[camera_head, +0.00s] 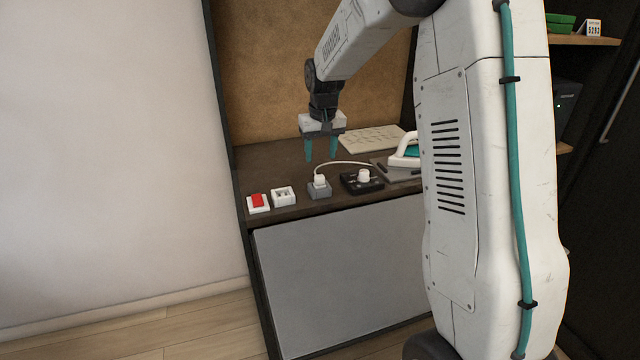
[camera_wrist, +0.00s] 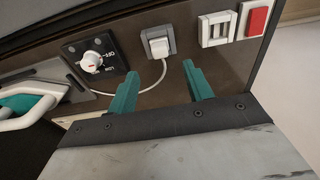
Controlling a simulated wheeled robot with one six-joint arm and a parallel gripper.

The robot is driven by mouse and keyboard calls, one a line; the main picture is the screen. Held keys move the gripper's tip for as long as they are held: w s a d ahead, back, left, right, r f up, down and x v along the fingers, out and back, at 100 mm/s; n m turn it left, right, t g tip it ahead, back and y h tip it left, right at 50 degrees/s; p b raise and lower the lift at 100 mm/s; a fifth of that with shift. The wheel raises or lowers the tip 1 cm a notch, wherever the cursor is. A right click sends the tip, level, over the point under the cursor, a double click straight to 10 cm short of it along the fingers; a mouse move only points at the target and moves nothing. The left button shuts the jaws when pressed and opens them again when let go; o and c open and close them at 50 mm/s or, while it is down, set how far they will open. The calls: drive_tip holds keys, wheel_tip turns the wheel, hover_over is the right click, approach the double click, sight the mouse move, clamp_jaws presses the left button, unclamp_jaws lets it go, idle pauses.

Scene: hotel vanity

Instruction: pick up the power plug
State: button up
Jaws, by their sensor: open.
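The white power plug (camera_head: 320,180) sits on a grey socket block (camera_head: 319,192) near the front edge of the counter, with a white cord running from it to the right. In the wrist view the plug (camera_wrist: 158,47) shows on its grey socket (camera_wrist: 172,36), beyond my fingertips. My gripper (camera_head: 321,157) has two teal fingers pointing down, apart and with nothing between them, above the counter and a little behind the plug. In the wrist view my gripper (camera_wrist: 192,66) is open, its fingertips short of the plug.
A black box with a white knob (camera_head: 362,182) stands right of the socket. A white twin-switch block (camera_head: 284,196) and a red switch (camera_head: 258,202) stand left. A white and teal iron (camera_head: 405,150) rests farther right. The dark counter (camera_head: 262,163) is clear behind the switches.

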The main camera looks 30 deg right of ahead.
sight(320, 176)
drive_tip(key=f, duration=0.5)
drive_tip(key=w+f, duration=0.1)
drive_tip(key=f, duration=0.1)
drive_tip(key=shift+d+f, duration=0.1)
drive_tip(key=shift+f, duration=0.15)
drive_tip(key=c, duration=1.1)
